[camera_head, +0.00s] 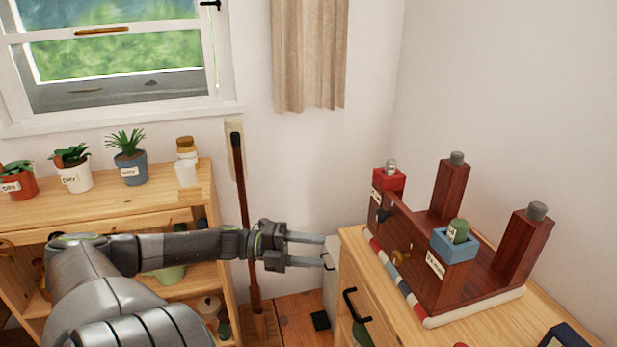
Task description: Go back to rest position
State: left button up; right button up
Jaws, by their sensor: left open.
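My left arm comes in from the lower left and reaches across the middle of the view. My left gripper (308,250) is at its end, with two grey fingers parallel and apart. Nothing shows between the fingers. The fingertips point right, close to the left side of the wooden cabinet (352,247); I cannot tell whether they touch anything. My right gripper does not show.
A dark red wooden stand (408,240) with posts is on the cabinet. A blue box (453,244) and a red box (388,179) are on it. A shelf (95,204) at left holds potted plants (129,160). A brown pole (243,205) stands behind my arm.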

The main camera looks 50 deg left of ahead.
pick_arm(q)
jog(key=shift+s+a, duration=0.2)
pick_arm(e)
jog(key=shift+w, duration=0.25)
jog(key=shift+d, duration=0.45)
